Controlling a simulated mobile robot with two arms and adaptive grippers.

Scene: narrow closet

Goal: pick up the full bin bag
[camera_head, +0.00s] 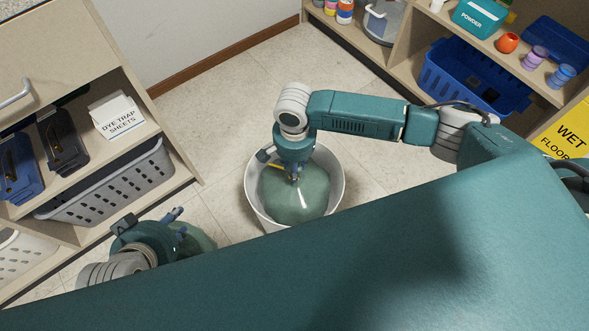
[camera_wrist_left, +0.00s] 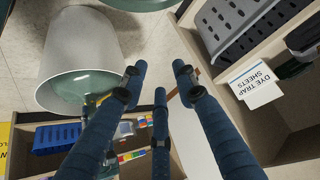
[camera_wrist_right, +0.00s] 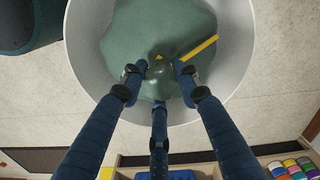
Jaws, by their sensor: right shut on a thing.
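The full bin bag (camera_head: 300,203) is a grey-green rounded bag with a yellow tie. It sits inside a round white bin (camera_head: 251,188) on the floor. My right gripper (camera_head: 293,177) reaches down into the bin and is shut on the bag's gathered top. In the right wrist view, the fingers (camera_wrist_right: 160,76) close around the bag (camera_wrist_right: 190,35) beside the yellow tie (camera_wrist_right: 199,47). My left gripper (camera_head: 177,214) is left of the bin, apart from it. In the left wrist view its three fingers (camera_wrist_left: 158,82) are spread and empty, and the bin (camera_wrist_left: 80,45) shows.
A left shelf holds a grey basket (camera_head: 112,185) and a dye trap sheets box (camera_head: 117,115). A right shelf holds a blue basket (camera_head: 455,78) and bottles. A yellow wet floor sign (camera_head: 570,132) stands at right. Tiled floor (camera_head: 215,110) is clear behind the bin.

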